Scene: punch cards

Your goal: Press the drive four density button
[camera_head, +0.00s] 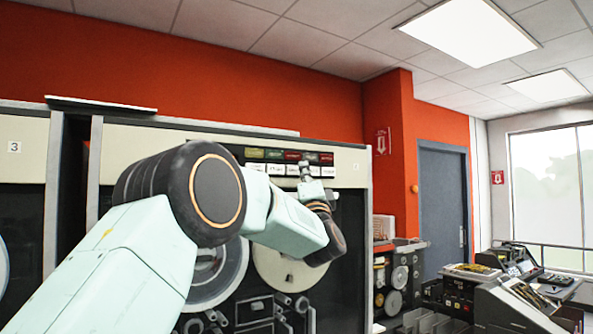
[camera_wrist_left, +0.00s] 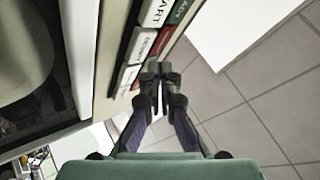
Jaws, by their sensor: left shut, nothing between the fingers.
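The tape drive (camera_head: 352,165) right of the one labelled 3 has a button panel (camera_head: 288,160) near its top, with two rows of small buttons. The upper row has green, dark and red ones; the lower row is mostly white. My left gripper (camera_head: 305,170) is at the right part of this panel, shut and empty, hiding some buttons. In the wrist view my left gripper (camera_wrist_left: 157,72) is beside the panel's edge, next to a white button (camera_wrist_left: 138,45) with lettering too small to read surely. A START button (camera_wrist_left: 157,12) is farther up. Contact with a button cannot be told. My right gripper is out of view.
My left arm covers much of the drive's front. Drive 3 (camera_head: 22,165) stands at the left. Tape reels (camera_head: 220,275) show below the panel. Other machines (camera_head: 515,300) stand at the right by the window.

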